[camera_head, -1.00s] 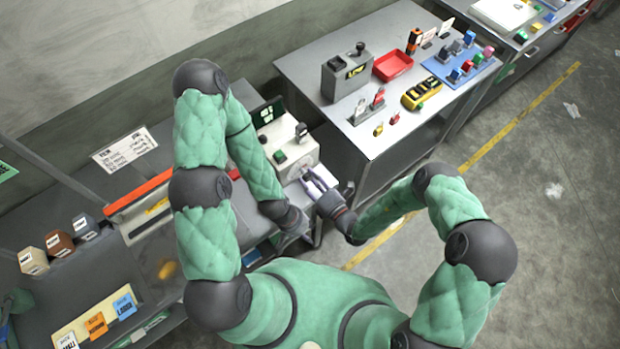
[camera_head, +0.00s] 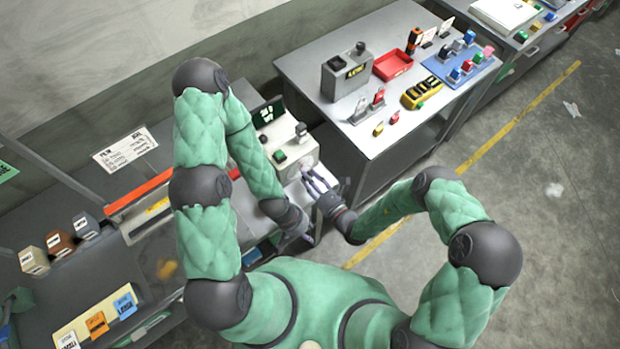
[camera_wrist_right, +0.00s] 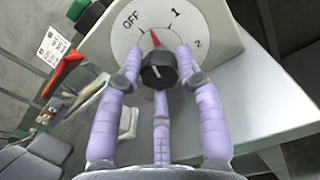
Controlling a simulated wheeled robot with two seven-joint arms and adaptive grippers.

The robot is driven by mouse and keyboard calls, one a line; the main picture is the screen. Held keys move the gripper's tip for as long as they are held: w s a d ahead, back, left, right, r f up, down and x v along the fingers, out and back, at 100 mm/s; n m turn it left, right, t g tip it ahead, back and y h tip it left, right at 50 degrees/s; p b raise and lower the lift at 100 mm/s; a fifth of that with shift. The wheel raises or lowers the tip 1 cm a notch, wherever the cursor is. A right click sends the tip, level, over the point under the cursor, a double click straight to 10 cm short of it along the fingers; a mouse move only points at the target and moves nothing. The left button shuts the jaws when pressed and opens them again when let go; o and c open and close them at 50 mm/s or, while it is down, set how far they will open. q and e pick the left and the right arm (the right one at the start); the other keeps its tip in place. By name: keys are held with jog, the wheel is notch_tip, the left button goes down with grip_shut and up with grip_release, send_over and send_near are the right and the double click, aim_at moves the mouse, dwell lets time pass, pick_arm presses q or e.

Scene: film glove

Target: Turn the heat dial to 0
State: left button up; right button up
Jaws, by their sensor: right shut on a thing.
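The heat dial (camera_wrist_right: 158,70) is a black knob on a round white face marked OFF, 1 and 2. It sits on the front of a pale box (camera_wrist_right: 215,25). A red pointer (camera_wrist_right: 155,38) above the knob points up, between OFF and 1. My right gripper (camera_wrist_right: 158,75) is shut on the dial, with purple fingers on both sides and one below. In the head view this gripper (camera_head: 308,178) reaches the front of the box (camera_head: 290,140), and the dial is mostly hidden. My left gripper (camera_head: 307,236) hangs lower, apart from the box; its fingers are barely visible.
A grey table (camera_head: 310,62) to the right holds a boxy device (camera_head: 347,75), a red tray (camera_head: 392,64) and a yellow block unit (camera_head: 420,92). A workbench (camera_head: 40,290) at left holds small blocks and cards. The floor at right is mostly clear.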

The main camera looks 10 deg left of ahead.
jog(key=shift+r+n, duration=0.1)
jog(key=shift+n, duration=1.9)
jog(key=shift+w, duration=0.1)
jog(key=o, duration=1.1)
jog(key=shift+o, duration=0.2)
jog(key=shift+s+d, duration=0.4)
jog(key=shift+d, duration=0.05)
jog(key=v, duration=1.1)
